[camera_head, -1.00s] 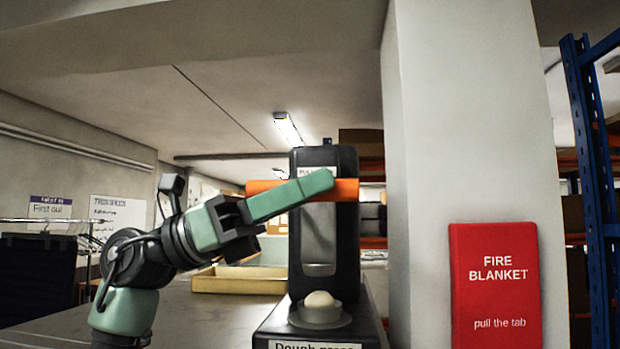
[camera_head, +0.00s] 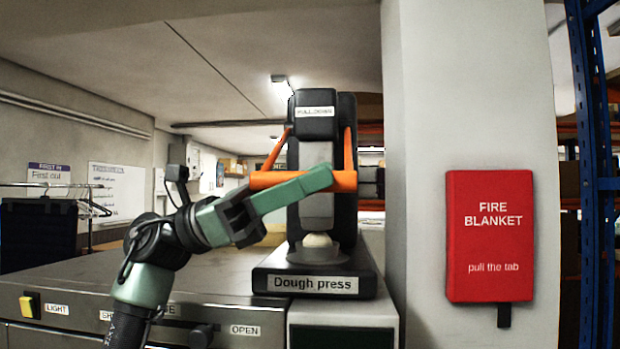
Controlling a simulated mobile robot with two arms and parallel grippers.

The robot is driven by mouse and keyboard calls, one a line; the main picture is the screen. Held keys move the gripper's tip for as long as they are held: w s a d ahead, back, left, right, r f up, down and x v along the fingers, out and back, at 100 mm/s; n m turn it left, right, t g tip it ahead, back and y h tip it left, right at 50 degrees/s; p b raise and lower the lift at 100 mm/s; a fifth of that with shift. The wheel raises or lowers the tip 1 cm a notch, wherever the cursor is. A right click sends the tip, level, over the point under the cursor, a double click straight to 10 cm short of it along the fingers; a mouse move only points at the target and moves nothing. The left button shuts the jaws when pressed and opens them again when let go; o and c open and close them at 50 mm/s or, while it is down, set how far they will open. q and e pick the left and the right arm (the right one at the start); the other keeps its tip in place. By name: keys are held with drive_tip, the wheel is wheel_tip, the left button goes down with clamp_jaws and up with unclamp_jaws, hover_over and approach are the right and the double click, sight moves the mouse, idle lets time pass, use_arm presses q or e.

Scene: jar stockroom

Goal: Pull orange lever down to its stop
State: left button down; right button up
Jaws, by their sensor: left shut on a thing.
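The orange lever (camera_head: 345,182) is a crossbar with two side arms that slope down from near the top of the black dough press (camera_head: 345,218). The bar is at mid-height, in front of the grey plunger (camera_head: 317,207). The plunger is low, at or very near the pale dough ball (camera_head: 317,240) on the press base; I cannot tell if they touch. My left gripper (camera_head: 318,179) is shut on the bar, its green fingers hiding the bar's middle. My right gripper is not in view.
The press stands on a grey counter (camera_head: 215,275) with a yellow light switch (camera_head: 29,306) and labels on its front. A white pillar (camera_head: 420,120) rises close on the right, with a red fire blanket box (camera_head: 490,236). Blue shelving (camera_head: 598,150) is far right.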

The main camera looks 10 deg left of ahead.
use_arm(q)
drive_tip(key=c, duration=1.2)
unclamp_jaws()
drive_tip(key=b+v, duration=0.2)
drive_tip(key=v, duration=0.5)
drive_tip(key=shift+a+b, duration=0.3)
drive_tip(key=shift+a, duration=0.15)
drive_tip(key=shift+w+f, duration=0.1)
